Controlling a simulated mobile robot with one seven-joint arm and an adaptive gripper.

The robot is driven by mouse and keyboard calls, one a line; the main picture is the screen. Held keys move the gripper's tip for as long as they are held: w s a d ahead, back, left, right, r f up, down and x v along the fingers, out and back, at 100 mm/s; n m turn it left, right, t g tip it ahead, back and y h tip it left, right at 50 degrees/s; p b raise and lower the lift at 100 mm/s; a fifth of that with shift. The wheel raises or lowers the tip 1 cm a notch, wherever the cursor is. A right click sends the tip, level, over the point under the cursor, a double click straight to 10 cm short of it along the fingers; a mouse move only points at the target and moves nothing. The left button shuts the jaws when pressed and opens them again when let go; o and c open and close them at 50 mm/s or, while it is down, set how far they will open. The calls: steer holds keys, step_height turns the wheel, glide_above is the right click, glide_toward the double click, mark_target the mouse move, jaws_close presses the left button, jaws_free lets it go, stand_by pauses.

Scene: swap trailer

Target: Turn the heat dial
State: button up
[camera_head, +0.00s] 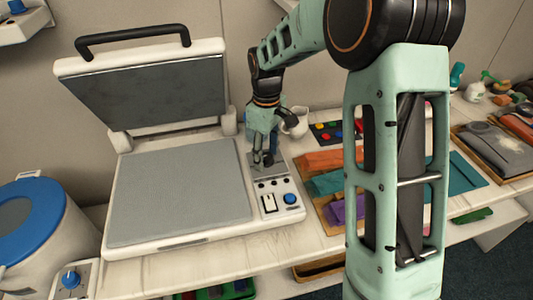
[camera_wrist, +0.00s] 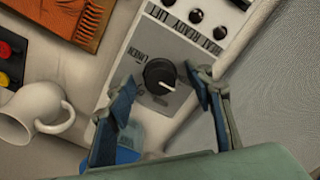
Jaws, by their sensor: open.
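A heat press with its lid raised stands on the counter; its control panel (camera_head: 275,190) runs along the right side. In the wrist view a black round dial (camera_wrist: 160,76) with a white pointer line sits on a grey label plate (camera_wrist: 140,60). The plate's lettering is only partly legible. My gripper (camera_head: 262,163) points down over the far end of this panel and hides the dial in the head view. In the wrist view my gripper (camera_wrist: 166,93) is open, with one finger on each side of the dial. I see no clear contact with it.
A blue knob (camera_head: 290,198) and a white switch (camera_head: 269,203) sit at the panel's near end. A white mug (camera_wrist: 38,112) stands beside the panel. Coloured cloths (camera_head: 330,160) lie to the right. The press's raised lid (camera_head: 150,85) stands to the left.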

steer(key=c, duration=1.2)
steer(key=shift+o, duration=0.2)
steer(key=m, duration=1.1)
steer(key=shift+m, duration=0.3)
steer(key=o, duration=1.2)
steer(key=shift+c, duration=0.2)
